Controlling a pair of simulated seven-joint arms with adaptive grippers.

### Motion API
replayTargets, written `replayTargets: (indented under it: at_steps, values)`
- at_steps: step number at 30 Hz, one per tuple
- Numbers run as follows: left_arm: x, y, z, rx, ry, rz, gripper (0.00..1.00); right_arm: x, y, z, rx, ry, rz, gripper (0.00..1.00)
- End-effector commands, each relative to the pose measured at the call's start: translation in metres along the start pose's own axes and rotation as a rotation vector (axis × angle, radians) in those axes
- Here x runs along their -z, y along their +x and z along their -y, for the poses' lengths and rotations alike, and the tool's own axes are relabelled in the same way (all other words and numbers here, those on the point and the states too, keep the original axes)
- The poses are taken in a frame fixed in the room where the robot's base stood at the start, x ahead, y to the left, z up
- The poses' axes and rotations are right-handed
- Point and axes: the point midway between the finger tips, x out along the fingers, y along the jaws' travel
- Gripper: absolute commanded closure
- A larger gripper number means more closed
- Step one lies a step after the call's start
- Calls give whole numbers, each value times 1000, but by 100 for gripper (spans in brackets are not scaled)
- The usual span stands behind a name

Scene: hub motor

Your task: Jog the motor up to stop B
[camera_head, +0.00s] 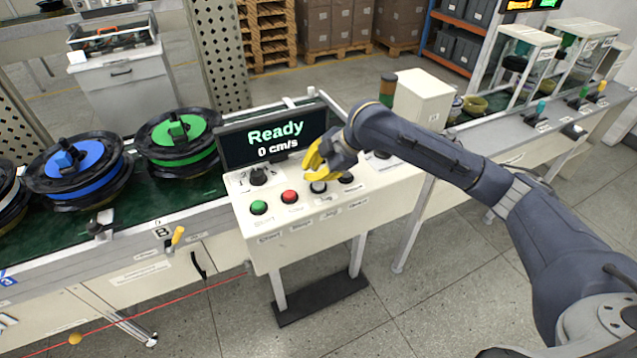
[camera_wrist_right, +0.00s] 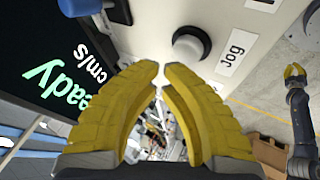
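The motors are wheel-like units with black rims on the conveyor (camera_head: 65,231): a green-centred one (camera_head: 180,140) beside the screen, a blue-centred one (camera_head: 78,170) to its left, and a white one (camera_head: 8,196) cut by the left edge. The B mark (camera_head: 161,232) is on the conveyor's front rail. An arm with a small yellow gripper (camera_wrist_right: 295,72), apparently my left, shows far off.
The screen (camera_head: 273,136) reads "Ready, 0 cm/s". A green button (camera_head: 258,207), a red button (camera_head: 289,196) and another dark button (camera_head: 347,178) flank Jog. A black knob (camera_head: 259,176) sits behind them. A yellow lever (camera_head: 177,237) stands beside B.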

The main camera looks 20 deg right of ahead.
Motion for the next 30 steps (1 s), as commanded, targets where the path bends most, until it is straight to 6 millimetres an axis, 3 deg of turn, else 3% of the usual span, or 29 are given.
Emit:
replayTargets:
  at_steps: [30]
  values:
    - [0,0,0,0,0,0,100,-4,8,4,0,0,0,100]
